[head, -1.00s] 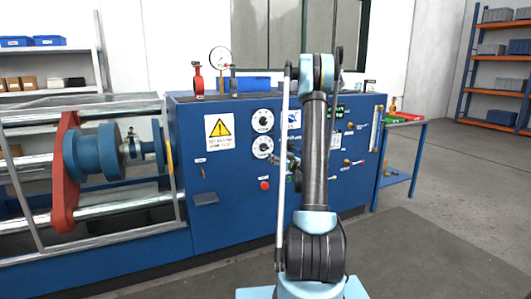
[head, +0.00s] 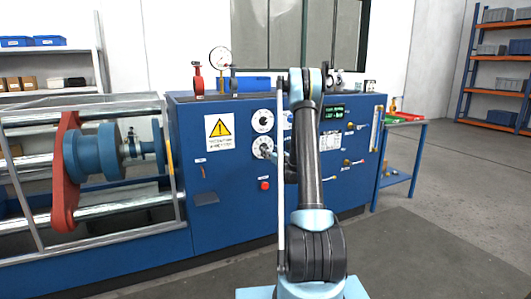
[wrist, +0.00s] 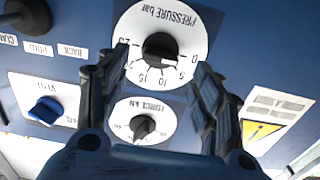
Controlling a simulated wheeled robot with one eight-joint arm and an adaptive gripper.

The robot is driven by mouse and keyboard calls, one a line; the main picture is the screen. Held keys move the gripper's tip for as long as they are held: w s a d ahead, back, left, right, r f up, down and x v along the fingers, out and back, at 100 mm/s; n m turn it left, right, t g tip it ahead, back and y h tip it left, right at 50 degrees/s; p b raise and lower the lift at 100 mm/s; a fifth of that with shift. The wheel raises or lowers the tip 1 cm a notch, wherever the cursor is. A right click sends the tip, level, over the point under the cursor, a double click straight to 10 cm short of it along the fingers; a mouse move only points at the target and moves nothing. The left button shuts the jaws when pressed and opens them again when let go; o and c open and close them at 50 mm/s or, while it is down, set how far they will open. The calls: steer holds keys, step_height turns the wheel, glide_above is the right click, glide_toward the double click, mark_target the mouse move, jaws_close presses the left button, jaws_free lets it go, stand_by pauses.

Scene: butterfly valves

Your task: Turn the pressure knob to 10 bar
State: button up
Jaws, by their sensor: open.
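The pressure knob (wrist: 160,47) is a black knob on a white dial labelled PRESSURE bar, appearing upside down in the wrist view.
The force dial (wrist: 143,124) with its black knob lies between my fingers in the wrist view. A blue knob (wrist: 45,110) is at the left. A red button (head: 265,184) sits below the dials, and a warning sign (head: 219,131) is left of them.

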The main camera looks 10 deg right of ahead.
mark_target(266, 148)
steer(key=shift+x, duration=2.6)
steer(key=c, duration=1.1)
